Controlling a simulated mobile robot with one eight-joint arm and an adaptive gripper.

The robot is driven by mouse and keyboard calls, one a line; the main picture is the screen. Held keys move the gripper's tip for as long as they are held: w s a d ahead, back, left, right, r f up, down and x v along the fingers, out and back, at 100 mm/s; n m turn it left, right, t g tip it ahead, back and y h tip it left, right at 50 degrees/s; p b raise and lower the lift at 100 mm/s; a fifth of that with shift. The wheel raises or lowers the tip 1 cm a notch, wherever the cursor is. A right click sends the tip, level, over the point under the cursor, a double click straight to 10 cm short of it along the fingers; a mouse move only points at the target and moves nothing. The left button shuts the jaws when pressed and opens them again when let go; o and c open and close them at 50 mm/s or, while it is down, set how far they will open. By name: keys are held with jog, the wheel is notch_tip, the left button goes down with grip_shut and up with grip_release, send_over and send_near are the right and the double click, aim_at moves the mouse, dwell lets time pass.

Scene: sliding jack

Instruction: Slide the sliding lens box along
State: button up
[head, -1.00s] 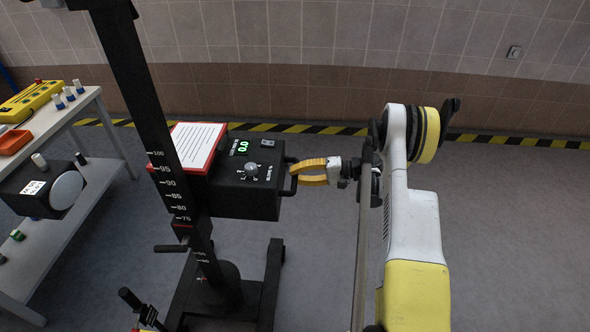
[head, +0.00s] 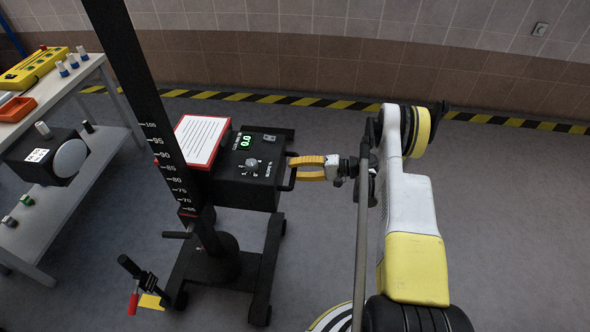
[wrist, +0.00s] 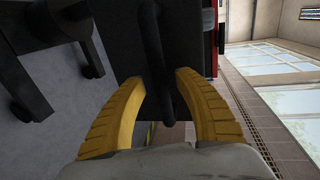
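The sliding lens box (head: 245,188) is a black box with a green display and a knob on top, mounted on a black upright column (head: 150,125) with a white number scale. A black handle (head: 289,174) stands out from its right side. My gripper (head: 293,169) reaches the handle from the right with its yellow fingers. The exact contact at the fingertips is dark and hard to see.
A white sheet in a red frame (head: 200,138) sits beside the display. The column stands on a black base (head: 205,275) with wheels. A workbench (head: 75,85) with several parts is at left. A striped floor line (head: 310,101) runs along the wall; the floor at right is clear.

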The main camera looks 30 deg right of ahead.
jog(key=v, duration=1.2)
